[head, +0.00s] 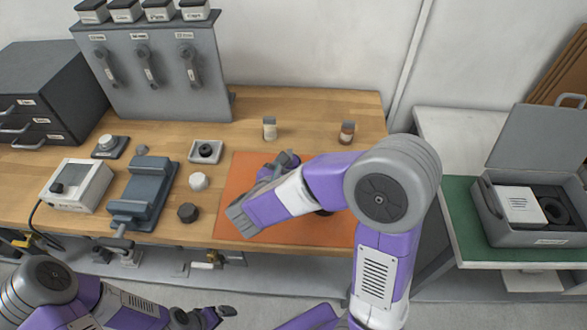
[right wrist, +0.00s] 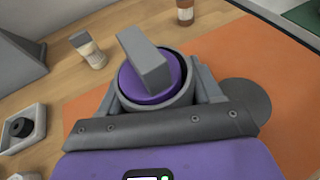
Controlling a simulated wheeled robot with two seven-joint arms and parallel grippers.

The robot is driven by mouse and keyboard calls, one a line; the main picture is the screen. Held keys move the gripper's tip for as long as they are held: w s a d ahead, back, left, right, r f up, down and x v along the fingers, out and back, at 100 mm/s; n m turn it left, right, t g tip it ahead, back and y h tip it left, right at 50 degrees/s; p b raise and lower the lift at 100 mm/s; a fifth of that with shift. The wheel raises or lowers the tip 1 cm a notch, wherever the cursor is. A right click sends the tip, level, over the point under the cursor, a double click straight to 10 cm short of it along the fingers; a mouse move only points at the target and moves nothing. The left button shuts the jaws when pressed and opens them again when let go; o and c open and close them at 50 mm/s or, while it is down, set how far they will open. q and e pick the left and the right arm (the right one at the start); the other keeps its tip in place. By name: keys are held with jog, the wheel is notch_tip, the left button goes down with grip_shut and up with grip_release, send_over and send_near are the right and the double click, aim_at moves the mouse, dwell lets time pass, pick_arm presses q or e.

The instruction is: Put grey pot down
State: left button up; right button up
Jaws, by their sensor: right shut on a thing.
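In the right wrist view, my right gripper (right wrist: 156,88) is shut on a round grey pot (right wrist: 187,92), with a finger on each side. A purple round part and a grey block show inside and above its rim. In the head view my right gripper (head: 284,166) is over the back left part of the orange mat (head: 250,165); the arm hides much of the mat. I cannot tell whether the pot touches the mat. A flat grey disc (right wrist: 246,98) lies on the mat to the pot's right. My left gripper (head: 210,316) is low at the front, below the bench edge; its finger gap is unclear.
A small white-labelled bottle (head: 270,128) and a brown bottle (head: 347,132) stand behind the mat. A tray with a black ring (head: 206,151), a white knob (head: 198,181) and a dark knob (head: 188,212) are left of it. An open grey case (head: 515,228) is on the right table.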

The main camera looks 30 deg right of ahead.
jog(key=o, duration=1)
jog(key=shift+f, duration=0.1)
jog(key=shift+c, duration=0.2)
jog(key=o, duration=0.5)
jog(key=shift+c, duration=0.2)
jog(key=shift+r, duration=0.2)
jog(key=shift+s+a+r, duration=0.15)
jog(key=shift+a+r, duration=0.05)
jog(key=shift+a, duration=0.05)
jog(key=p+v, duration=0.2)
jog(key=v, duration=0.9)
jog(key=shift+s+p, duration=0.2)
jog(key=shift+p, duration=0.15)
jog(key=shift+a, duration=0.1)
